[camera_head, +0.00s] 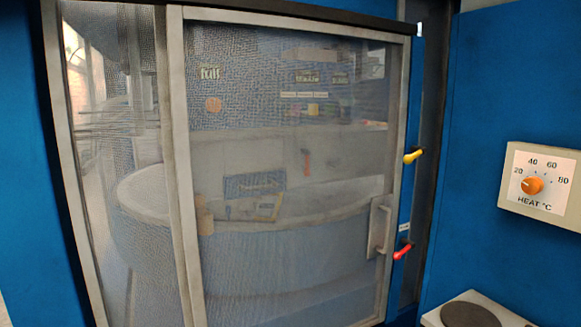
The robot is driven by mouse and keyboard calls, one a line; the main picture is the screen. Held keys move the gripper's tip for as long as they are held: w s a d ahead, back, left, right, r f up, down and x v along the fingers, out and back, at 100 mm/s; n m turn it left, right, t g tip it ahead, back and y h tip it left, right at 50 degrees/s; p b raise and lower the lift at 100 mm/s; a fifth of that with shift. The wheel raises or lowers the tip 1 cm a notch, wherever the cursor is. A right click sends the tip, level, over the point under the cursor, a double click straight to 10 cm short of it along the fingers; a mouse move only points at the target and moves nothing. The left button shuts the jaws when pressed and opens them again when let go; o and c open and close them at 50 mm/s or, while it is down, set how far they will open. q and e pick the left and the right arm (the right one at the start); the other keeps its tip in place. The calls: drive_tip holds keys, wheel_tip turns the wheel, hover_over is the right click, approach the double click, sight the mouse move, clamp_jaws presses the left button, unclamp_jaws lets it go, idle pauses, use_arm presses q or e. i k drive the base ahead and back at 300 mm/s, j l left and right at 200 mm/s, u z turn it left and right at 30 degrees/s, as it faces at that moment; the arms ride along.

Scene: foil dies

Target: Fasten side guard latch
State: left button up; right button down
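The side guard is a mesh panel in a grey metal frame (178,160), and it fills most of the head view. A grey pull handle (380,228) sits low on its right side. On the blue post just right of the frame is a small lever with a yellow grip (413,156). Lower on the same post is a lever with a red grip (402,252), below a small white label (404,228) too small to read. I cannot tell which lever is the side guard latch, or whether either is engaged. Neither of my grippers is in view.
Behind the mesh, a large round drum and small labelled items show dimly. On the blue wall at right is a heat dial box (508,205) with an orange knob (532,185). Below it is a white unit with a dark round plate (468,315).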

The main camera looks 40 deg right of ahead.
sight(418, 150)
drive_tip(key=z, duration=2.1)
